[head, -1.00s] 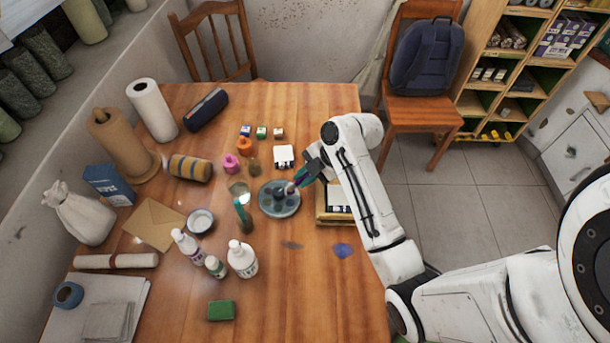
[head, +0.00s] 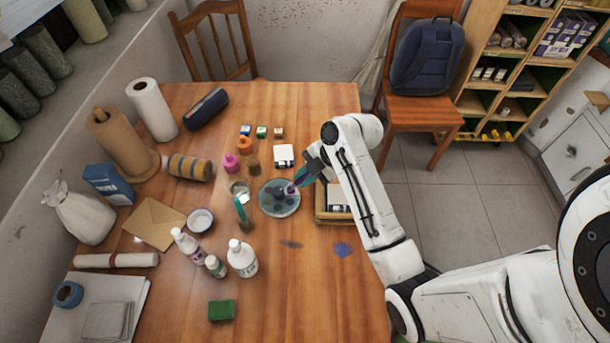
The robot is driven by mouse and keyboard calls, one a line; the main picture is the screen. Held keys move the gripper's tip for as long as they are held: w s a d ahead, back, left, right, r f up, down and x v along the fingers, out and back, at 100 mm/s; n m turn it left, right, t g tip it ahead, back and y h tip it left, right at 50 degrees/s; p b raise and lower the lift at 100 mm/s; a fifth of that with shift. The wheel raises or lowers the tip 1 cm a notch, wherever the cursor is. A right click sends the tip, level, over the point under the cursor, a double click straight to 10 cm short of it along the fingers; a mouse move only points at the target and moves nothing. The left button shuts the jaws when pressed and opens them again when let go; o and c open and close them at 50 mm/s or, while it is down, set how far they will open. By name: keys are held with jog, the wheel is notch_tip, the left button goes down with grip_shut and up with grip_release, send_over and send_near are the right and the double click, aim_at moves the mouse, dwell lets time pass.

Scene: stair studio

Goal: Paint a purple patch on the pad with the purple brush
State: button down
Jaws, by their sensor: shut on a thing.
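My gripper (head: 310,172) is shut on a brush with a purple part (head: 290,188), tilted down to the left. The brush's lower end is over the round grey palette (head: 279,210), which has several dark wells. I cannot tell whether the tip touches it. The jaws hide part of the brush. A small white square (head: 284,153) with a dark lower edge lies behind the palette; it may be the pad, but I cannot tell.
A wooden tray (head: 322,216) lies under my arm, right of the palette. A glass (head: 239,188), a green-handled upright thing (head: 242,213) and white bottles (head: 242,259) stand left and in front. Small paint pots (head: 231,162) stand behind. The table's front right is mostly clear.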

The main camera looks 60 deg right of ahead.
jog(key=shift+f, duration=0.1)
jog(key=shift+r+p, duration=3.05)
jog(key=shift+r, duration=0.55)
jog(key=shift+f, duration=0.1)
